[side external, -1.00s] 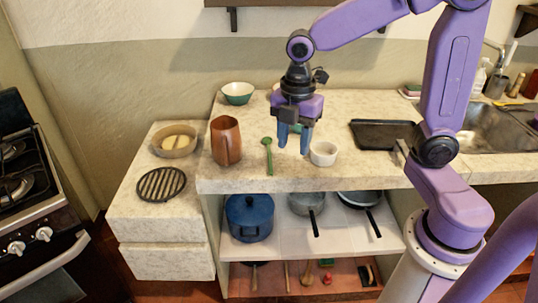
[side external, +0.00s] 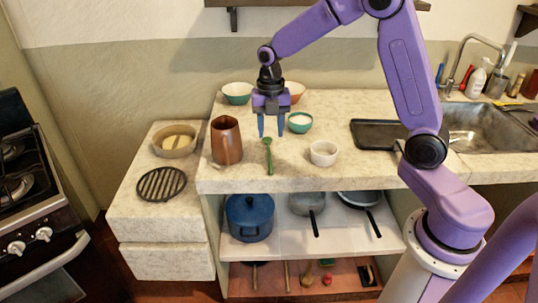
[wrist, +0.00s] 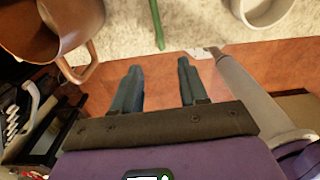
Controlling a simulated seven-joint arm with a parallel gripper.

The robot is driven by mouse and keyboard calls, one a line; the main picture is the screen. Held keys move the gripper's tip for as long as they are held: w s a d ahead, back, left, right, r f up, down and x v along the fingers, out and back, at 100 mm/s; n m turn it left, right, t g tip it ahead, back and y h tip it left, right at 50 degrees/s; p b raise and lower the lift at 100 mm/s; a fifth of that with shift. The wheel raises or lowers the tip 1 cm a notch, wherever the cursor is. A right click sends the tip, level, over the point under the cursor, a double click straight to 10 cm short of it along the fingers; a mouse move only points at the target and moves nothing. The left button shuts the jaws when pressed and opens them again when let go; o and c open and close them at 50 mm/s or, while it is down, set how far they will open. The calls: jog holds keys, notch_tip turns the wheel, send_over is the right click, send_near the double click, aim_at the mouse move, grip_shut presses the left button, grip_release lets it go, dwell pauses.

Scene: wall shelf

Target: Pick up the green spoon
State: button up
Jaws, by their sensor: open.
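The green spoon (side external: 268,155) lies on the stone counter (side external: 350,185) between the brown mug and the white cup, its narrow end toward the front edge. In the wrist view, part of its thin green handle (wrist: 157,24) shows at the top. My gripper (side external: 271,131) is open and empty, pointing down, with its two blue fingers apart. In the side view its fingertips appear just above the spoon's far end. In the wrist view the fingers (wrist: 160,72) are apart with nothing between them, and the handle is beyond them. The exact height above the counter is hard to tell.
A brown mug (side external: 226,142) stands left of the spoon, and a small white cup (side external: 323,153) stands right. A green bowl (side external: 300,123) is close behind the gripper's right side. More bowls (side external: 237,93) stand farther back. A black tray (side external: 378,134) lies by the sink.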

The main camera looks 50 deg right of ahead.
aim_at(270, 165)
notch_tip(270, 165, down, 12)
jog(key=shift+w+d, duration=0.1)
grip_shut()
dwell(0.6)
